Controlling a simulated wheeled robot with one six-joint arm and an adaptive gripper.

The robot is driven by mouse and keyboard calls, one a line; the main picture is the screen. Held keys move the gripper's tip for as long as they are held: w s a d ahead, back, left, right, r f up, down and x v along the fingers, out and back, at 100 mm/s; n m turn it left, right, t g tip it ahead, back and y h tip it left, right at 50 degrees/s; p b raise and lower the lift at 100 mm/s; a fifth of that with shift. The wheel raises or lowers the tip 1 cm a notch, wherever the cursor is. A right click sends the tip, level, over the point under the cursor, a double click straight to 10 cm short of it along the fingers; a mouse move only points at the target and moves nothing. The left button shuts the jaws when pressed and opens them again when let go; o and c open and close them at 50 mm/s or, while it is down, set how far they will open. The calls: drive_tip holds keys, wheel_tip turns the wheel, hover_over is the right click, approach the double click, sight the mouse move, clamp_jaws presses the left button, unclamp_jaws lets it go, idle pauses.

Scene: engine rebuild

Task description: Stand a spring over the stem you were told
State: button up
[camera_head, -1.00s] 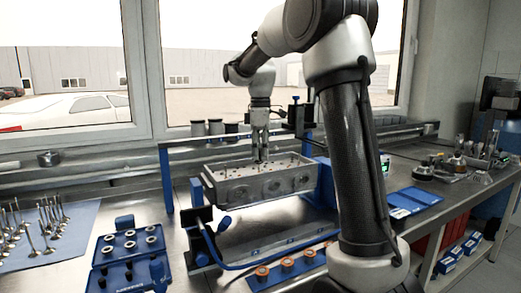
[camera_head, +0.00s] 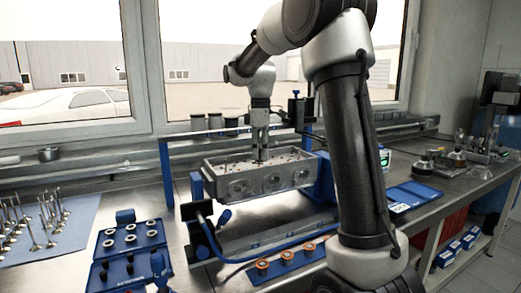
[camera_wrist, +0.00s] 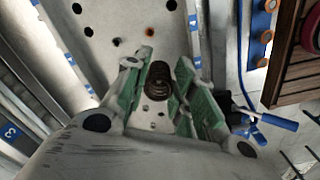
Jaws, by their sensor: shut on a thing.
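The pale metal cylinder head (camera_head: 262,184) sits in a blue-armed stand in the middle of the bench. Its top face (camera_wrist: 125,18), with several dark holes, fills the upper middle of the wrist view. My gripper (camera_head: 261,157) points down at this top face. In the wrist view my gripper (camera_wrist: 162,68) has green pads on either side of a dark coil spring (camera_wrist: 157,82) and is shut on it. The spring looks upright, seen from above. The stem under it is hidden, and I cannot tell whether the spring touches the head.
A blue tray (camera_head: 113,271) with pale rings stands front left, beside a blue mat (camera_head: 75,238) with several valves. Orange-topped parts (camera_head: 286,254) stand in a row in front of the stand. Dark-topped canisters (camera_head: 214,122) and a rail lie behind the head.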

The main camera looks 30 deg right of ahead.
drive_tip(key=shift+f, duration=0.65)
drive_tip(key=o, duration=1.1)
wheel_tip(320, 180, up, 12)
wheel_tip(320, 180, down, 6)
drive_tip(key=s+r+m, duration=0.1)
drive_tip(key=s+m, duration=0.1)
drive_tip(key=m, duration=0.3)
drive_tip(key=shift+s+a+f+m+t, duration=0.2)
drive_tip(key=shift+s+f+m+t, duration=0.75)
drive_tip(key=shift+s, duration=3.75)
drive_tip(key=shift+s+a+f+m+t, duration=0.15)
drive_tip(key=shift+s+f+m+t, duration=0.75)
drive_tip(key=shift+s, duration=3.8)
drive_tip(key=shift+s+a+f+m+t, duration=0.3)
drive_tip(key=shift+s+f+m, duration=1.2)
drive_tip(key=shift+s, duration=3.2)
